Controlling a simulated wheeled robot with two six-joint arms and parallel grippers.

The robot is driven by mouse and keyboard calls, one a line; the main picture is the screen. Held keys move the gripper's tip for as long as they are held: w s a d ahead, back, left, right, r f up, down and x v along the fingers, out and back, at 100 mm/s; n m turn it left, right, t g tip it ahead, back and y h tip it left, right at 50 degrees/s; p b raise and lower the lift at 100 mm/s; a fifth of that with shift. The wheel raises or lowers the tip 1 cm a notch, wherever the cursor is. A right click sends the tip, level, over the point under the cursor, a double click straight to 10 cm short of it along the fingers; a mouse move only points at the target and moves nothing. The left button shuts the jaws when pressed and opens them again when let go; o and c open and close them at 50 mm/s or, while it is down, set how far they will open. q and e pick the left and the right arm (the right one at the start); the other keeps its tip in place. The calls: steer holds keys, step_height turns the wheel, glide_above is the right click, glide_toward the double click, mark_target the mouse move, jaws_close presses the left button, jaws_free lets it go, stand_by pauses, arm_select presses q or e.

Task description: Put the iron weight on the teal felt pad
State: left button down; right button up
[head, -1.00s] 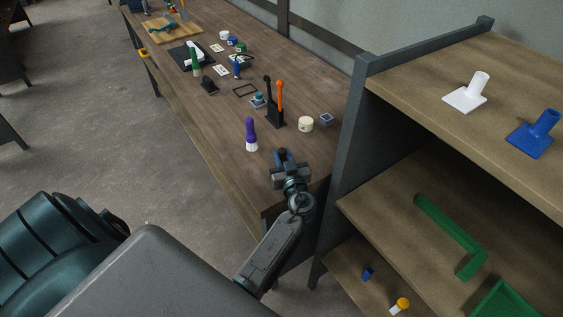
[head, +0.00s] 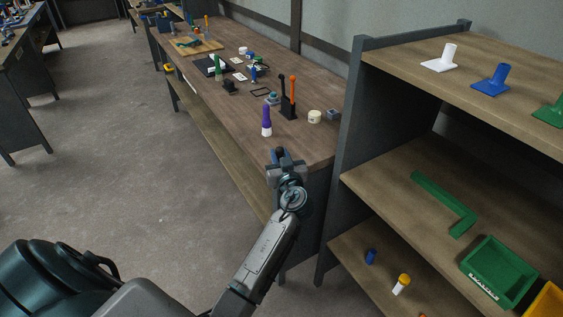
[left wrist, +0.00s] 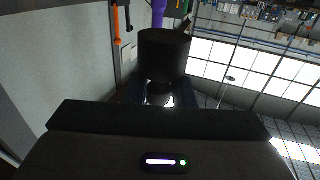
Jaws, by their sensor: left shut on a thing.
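The iron weight (head: 280,151) is a small dark piece at the tip of my left gripper (head: 283,157) in the head view. In the left wrist view the weight (left wrist: 164,52) is a dark cylinder filling the upper middle. My left gripper is shut on it, at the near end of the wooden workbench (head: 213,82); whether the weight touches the bench I cannot tell. I cannot make out a teal felt pad in either view. My right gripper is not in view.
A purple-and-white bottle (head: 266,121) stands just beyond the gripper. A shelf unit (head: 347,150) stands close on the right. Open floor (head: 130,170) lies left.

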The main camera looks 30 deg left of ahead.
arm_select(q)
steer(key=shift+s, duration=0.3)
steer(key=shift+s+d+f, duration=0.15)
steer(key=shift+d+f, duration=0.1)
steer(key=shift+f, duration=0.1)
steer(key=s+d+f+m+t+h, duration=0.4)
steer(key=s+d+f+m+h, duration=0.3)
steer(key=d, duration=0.4)
steer(key=s+d+r+m+h, duration=0.1)
steer(key=s+d+r+h, duration=0.2)
steer(key=s, duration=0.3)
steer(key=s+d+r+m+t+h, duration=0.1)
steer(key=s+d+r+h, duration=0.1)
steer(key=s+r, duration=0.3)
steer(key=shift+s+d+r+h, duration=0.15)
steer(key=shift+s+d+h, duration=0.35)
steer(key=shift+s, duration=0.35)
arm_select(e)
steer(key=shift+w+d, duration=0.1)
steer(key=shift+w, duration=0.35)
